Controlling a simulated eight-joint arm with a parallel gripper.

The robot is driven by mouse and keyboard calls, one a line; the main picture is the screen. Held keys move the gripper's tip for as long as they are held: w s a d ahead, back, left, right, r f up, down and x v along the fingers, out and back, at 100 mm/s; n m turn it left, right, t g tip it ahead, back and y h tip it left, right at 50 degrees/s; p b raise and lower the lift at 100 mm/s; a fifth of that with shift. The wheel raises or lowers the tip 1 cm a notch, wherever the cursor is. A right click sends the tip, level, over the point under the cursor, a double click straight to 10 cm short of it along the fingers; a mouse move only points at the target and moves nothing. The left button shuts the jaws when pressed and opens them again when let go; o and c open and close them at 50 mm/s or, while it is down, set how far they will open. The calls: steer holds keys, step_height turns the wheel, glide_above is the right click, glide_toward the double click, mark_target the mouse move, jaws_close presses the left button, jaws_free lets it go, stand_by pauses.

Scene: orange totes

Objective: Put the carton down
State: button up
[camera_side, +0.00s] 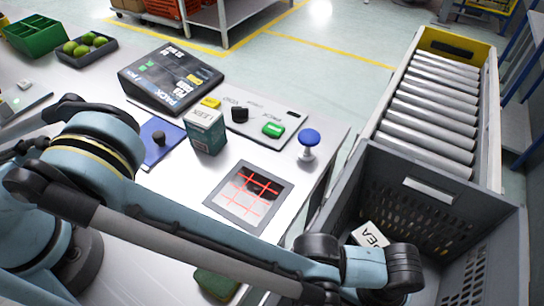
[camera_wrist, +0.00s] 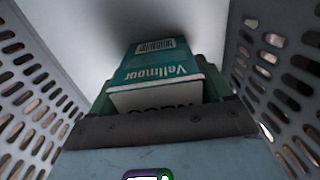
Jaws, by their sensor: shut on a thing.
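In the wrist view, a carton (camera_wrist: 158,66) with a teal side marked "Vellmoor" and a white face with dark letters sits between the fingers of my gripper (camera_wrist: 155,92), which is shut on it. The carton is between the perforated walls of the grey crate (camera_side: 420,185). In the side view, a white lettered carton face (camera_side: 370,235) shows inside the crate just behind my wrist, and my fingers are hidden there. A dark shadow lies beside the carton. I cannot tell whether the carton touches the crate floor.
A roller conveyor (camera_side: 425,105) adjoins the crate's far side. The table holds another teal carton (camera_side: 206,132), a control panel (camera_side: 170,75), a blue knob (camera_side: 309,137) and a scanner window (camera_side: 248,194) with red lines. The crate's right part (camera_side: 480,270) looks clear.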

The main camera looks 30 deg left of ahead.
steer(key=o, duration=1.2)
step_height(320, 180, up, 12)
steer(key=shift+r, duration=0.1)
